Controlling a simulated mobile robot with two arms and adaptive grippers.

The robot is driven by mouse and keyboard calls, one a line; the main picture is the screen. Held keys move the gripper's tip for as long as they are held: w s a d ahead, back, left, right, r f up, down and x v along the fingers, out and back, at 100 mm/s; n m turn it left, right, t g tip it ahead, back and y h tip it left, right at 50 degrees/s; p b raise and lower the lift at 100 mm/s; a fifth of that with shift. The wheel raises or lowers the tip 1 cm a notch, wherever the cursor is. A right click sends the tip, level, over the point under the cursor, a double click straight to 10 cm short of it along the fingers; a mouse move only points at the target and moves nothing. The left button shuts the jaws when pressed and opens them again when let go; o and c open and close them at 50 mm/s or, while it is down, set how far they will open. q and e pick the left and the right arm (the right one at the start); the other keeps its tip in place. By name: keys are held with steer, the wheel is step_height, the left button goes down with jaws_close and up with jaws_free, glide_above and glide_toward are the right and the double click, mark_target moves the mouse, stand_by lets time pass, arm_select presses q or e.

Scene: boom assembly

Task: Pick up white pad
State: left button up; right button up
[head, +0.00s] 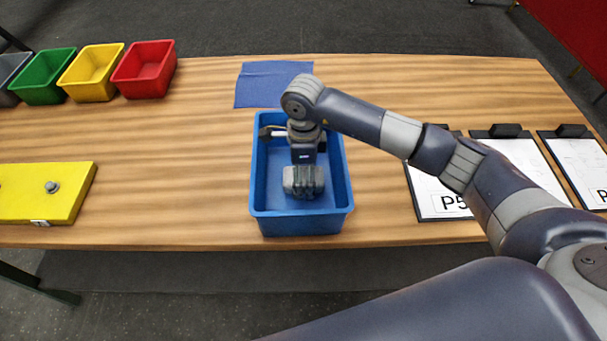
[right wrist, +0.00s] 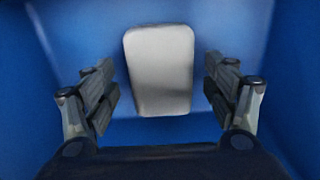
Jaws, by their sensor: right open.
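The white pad (right wrist: 160,70) lies inside the blue bin (head: 301,223) and shows in the right wrist view as a pale rounded rectangle. My right gripper (head: 303,190) reaches down into the blue bin from above. In the right wrist view its open fingers (right wrist: 160,88) stand on the left and right of the pad, with a gap on each side. In the head view the gripper hides the pad. My left gripper is not in view.
A blue cloth (head: 272,82) lies behind the bin. Red (head: 145,72), yellow (head: 91,75) and green (head: 43,78) bins stand at the back left. A yellow block (head: 75,185) lies at the left. Clipboards (head: 440,200) lie at the right. Bin walls surround my right gripper.

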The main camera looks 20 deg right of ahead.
mark_target(303, 175)
steer(key=shift+w+f, duration=0.1)
steer(key=shift+f, duration=0.2)
steer(key=c, duration=1.1)
steer(key=shift+c, duration=0.2)
steer(key=shift+r, duration=0.15)
step_height(303, 175, up, 9)
steer(key=b, duration=0.3)
steer(key=shift+r, duration=0.4)
steer(key=shift+o, duration=0.5)
steer(key=shift+r, duration=0.1)
